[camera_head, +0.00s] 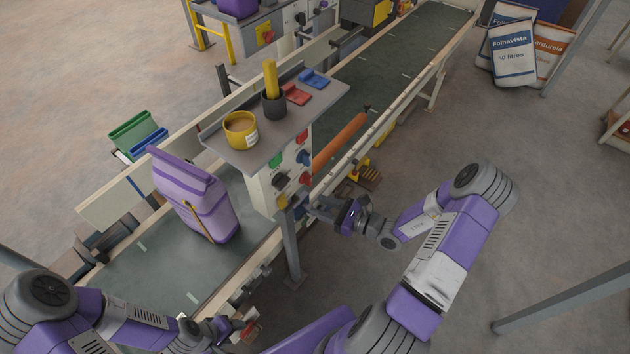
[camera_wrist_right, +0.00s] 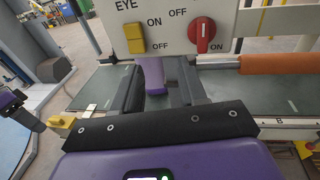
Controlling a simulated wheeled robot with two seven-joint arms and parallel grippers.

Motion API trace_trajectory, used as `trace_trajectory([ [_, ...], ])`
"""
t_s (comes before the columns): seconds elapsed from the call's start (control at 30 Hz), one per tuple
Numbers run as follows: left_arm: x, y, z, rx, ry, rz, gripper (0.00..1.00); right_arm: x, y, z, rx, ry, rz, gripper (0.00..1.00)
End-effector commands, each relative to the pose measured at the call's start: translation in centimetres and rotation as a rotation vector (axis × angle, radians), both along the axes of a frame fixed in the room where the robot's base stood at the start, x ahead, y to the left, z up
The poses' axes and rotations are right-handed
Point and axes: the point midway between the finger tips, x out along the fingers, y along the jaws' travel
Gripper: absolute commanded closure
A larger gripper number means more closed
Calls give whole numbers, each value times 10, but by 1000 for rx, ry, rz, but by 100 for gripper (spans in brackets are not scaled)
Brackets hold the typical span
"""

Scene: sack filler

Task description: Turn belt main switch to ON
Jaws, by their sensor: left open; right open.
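The control box (camera_head: 268,190) stands beside the belt under a grey shelf. In the right wrist view its panel (camera_wrist_right: 165,38) shows a red rotary knob (camera_wrist_right: 203,35) with a white bar, upright or nearly so, between OFF and ON labels. Left of it is a yellow switch (camera_wrist_right: 135,39) marked EYE, ON and OFF. I cannot read which knob is the belt main switch. My right gripper (camera_head: 310,209) is open at the box's lower front; its fingers (camera_wrist_right: 160,92) point below the panel, apart from the knobs. My left gripper (camera_head: 240,328) is open, low at the belt's near edge.
A purple sack (camera_head: 198,195) stands on the green belt (camera_head: 165,265). The shelf (camera_head: 300,105) holds a yellow cup (camera_head: 240,130) and a dark holder (camera_head: 274,104). A grey post (camera_head: 291,245) stands close to my right gripper. An orange roller (camera_head: 340,142) lies beyond the box.

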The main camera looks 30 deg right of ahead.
Motion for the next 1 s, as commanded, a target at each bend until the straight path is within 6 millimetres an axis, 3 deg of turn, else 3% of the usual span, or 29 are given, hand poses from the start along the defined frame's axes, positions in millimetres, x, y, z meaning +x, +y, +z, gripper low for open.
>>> trace_trajectory([
  [0.03, 0, 0, 0, 0, 0, 0, 45, 3, -20, 7, 17, -24, -71, 58],
  [0.1, 0, 0, 0, 0, 0, 0, 45, 6, -37, 13, 34, -48, -137, 58],
  [0.2, 0, 0, 0, 0, 0, 0, 45, 12, -46, 17, 45, -66, -177, 58],
  [0.63, 0, 0, -3, 0, 0, 0, 45, 68, -23, 17, 46, -64, -178, 58],
  [1.0, 0, 0, -3, 0, 0, 0, 45, 77, -19, 17, 45, -62, -179, 58],
])
